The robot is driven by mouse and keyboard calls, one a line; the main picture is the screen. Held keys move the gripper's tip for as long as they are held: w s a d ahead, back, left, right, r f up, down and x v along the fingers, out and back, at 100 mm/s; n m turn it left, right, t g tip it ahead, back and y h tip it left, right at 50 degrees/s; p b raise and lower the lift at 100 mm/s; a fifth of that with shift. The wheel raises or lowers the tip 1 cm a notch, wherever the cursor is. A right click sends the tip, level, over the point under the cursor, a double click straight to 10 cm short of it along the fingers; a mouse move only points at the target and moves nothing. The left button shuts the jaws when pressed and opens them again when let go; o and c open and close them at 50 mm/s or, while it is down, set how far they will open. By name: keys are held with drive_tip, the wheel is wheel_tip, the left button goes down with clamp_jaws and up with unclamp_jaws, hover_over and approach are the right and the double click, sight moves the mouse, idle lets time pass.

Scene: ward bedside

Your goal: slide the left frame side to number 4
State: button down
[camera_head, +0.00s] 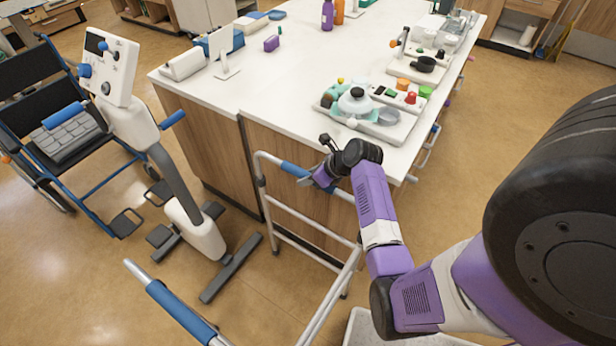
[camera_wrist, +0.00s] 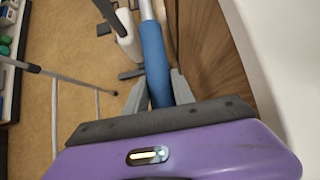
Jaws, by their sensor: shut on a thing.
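A grey metal walking frame stands on the floor beside the white-topped counter, with two sides. Its far side (camera_head: 266,200) has a blue grip (camera_head: 292,169), which also shows in the wrist view (camera_wrist: 154,50). Its near side has another blue grip (camera_head: 181,311) at the bottom of the head view. My gripper (camera_head: 308,182) is at the far side's grip; in the wrist view its two fingers (camera_wrist: 160,92) lie on either side of this grip, shut on it. No number marks are readable on the frame. I cannot tell which side is called left.
The counter (camera_head: 270,95) stands close behind the gripped side, with a tray (camera_head: 372,128) of equipment near its edge. A pedal exerciser (camera_head: 185,190) and a blue-framed wheelchair (camera_head: 75,150) stand to the left. Open floor (camera_head: 90,290) lies at the lower left.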

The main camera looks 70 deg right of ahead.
drive_tip(key=shift+w+r+p, duration=0.15)
drive_tip(key=shift+r+p, duration=2.5)
drive_tip(key=shift+p, duration=0.25)
drive_tip(key=c, duration=0.8)
unclamp_jaws()
drive_tip(key=shift+f, duration=0.1)
drive_tip(key=shift+c, duration=0.2)
drive_tip(key=shift+p+v, duration=0.65)
drive_tip(key=shift+v, duration=2.95)
drive_tip(key=shift+f, duration=0.1)
